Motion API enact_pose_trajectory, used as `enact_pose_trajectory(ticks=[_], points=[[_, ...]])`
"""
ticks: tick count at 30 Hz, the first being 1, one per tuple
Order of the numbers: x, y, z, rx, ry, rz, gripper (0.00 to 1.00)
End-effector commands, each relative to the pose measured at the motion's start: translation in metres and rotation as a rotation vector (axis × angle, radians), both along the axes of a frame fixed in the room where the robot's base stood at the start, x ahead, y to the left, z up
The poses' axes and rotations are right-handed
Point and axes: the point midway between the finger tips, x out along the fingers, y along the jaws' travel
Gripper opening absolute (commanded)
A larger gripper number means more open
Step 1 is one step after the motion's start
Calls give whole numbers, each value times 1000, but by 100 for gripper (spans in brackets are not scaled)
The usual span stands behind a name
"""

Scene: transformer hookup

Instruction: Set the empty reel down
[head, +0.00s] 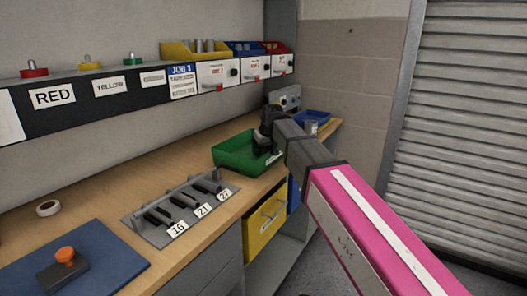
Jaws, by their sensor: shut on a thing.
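My gripper (264,138) is a small dark shape at the far end of my arm, over the green tray (231,163) on the bench. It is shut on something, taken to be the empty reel. The reel itself cannot be made out, since the dark wrist and gripper cover that spot. I cannot tell whether the held thing touches the tray or hangs above it.
A grey rack (150,232) with numbered slots stands in front of the green tray. A white ring (48,208) and a blue mat (110,262) lie to the left. A blue bin (317,117) is at the bench's far end. Bare wood (110,192) lies behind the rack.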

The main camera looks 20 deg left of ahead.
Motion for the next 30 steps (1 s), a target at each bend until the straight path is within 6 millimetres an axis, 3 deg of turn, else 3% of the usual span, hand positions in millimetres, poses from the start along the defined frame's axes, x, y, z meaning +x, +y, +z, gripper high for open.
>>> enact_pose_trajectory(ticks=[12,13,15,24,30], points=[[0,0,-8,0,0,0,34],[0,0,-8,0,0,0,70],[0,0,-8,0,0,0,89],[0,0,-7,0,0,0,89],[-5,-4,9,1,-1,0,89]])
